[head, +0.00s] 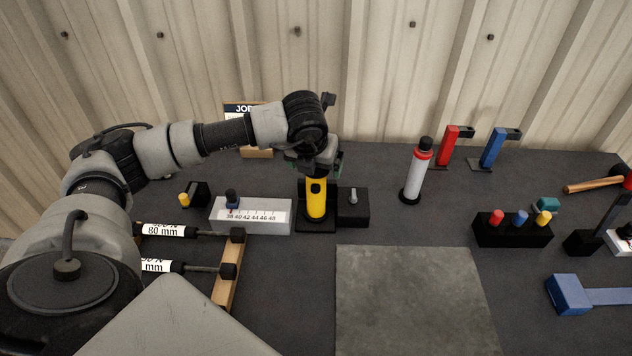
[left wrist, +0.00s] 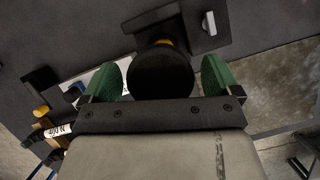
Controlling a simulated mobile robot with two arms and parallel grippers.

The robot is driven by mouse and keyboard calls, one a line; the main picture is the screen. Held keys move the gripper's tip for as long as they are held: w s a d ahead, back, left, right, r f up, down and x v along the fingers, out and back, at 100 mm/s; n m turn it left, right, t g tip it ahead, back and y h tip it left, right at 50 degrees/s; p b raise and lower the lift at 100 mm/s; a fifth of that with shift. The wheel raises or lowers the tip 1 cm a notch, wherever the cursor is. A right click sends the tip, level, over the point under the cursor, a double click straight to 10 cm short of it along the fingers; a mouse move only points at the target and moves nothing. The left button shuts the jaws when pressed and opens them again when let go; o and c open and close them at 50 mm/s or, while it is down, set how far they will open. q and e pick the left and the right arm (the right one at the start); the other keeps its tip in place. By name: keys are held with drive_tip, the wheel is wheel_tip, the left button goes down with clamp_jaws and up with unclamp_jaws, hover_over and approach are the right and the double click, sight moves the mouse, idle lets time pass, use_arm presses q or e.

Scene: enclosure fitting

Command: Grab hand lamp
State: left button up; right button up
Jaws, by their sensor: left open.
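The hand lamp (head: 316,200) is yellow with a dark button and stands upright on a black base behind the grey mat. In the left wrist view its round black top (left wrist: 160,75) lies between the two green fingers. My left gripper (head: 316,160) is directly above and around the lamp's top, pointing down. In the left wrist view the left gripper (left wrist: 158,78) is open, with a finger on each side of the lamp and small gaps visible. The head view hides the lamp's top behind the gripper. My right gripper is in neither view.
A white scale block (head: 262,227) stands left of the lamp, and a black block with a grey pin (head: 353,206) stands right. A white and red cylinder (head: 416,172) and a black block with coloured knobs (head: 512,231) are further right. The grey mat (head: 415,300) is clear.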

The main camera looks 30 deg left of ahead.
use_arm(q)
drive_tip(key=shift+w+f, duration=0.1)
drive_tip(key=shift+f, duration=0.15)
drive_tip(key=c, duration=1.4)
drive_tip(key=shift+r, duration=0.1)
drive_tip(key=shift+c, duration=0.2)
drive_tip(key=shift+r, duration=0.15)
